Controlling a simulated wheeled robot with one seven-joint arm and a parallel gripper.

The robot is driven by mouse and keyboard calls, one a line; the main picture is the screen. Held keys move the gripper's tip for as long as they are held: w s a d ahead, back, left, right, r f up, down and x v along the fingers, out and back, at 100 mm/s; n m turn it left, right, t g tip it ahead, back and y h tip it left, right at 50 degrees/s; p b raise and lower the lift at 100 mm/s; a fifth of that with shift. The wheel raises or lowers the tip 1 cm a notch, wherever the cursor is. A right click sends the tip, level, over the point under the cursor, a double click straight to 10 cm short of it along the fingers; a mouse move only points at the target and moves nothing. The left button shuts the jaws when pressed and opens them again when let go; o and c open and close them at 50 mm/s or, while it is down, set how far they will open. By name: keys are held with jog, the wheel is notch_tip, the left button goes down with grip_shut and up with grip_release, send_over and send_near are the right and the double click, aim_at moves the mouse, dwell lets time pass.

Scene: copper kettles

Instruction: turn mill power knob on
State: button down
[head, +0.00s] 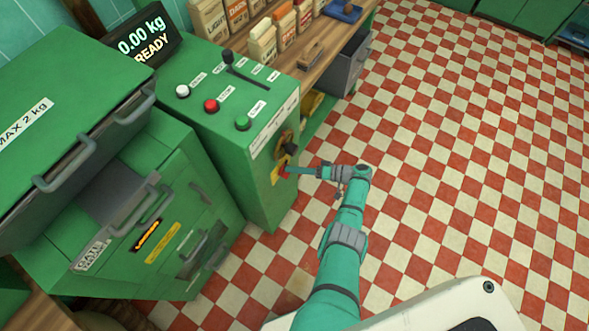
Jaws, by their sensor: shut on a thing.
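The green mill control cabinet (232,140) stands left of centre. On its right face a small red knob (283,169) sits on a yellow plate (276,176), which looks like the power knob. My gripper (289,170) reaches in from the right and is shut on this red knob. The fingers partly hide the knob, so its turned angle cannot be read. Just above it is a brass disc with a dark handle (286,142).
The cabinet top carries a white button (182,91), a red button (211,105), a green button (242,123) and a black lever (245,73). A display (144,38) reads 0.00 kg READY. A wooden counter with bags is behind. Checkered floor (460,150) is free at right.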

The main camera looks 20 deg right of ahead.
dwell(0.4)
jog(key=c, duration=1.7)
grip_release()
jog(key=v, duration=1.1)
jog(key=shift+a+f, duration=0.1)
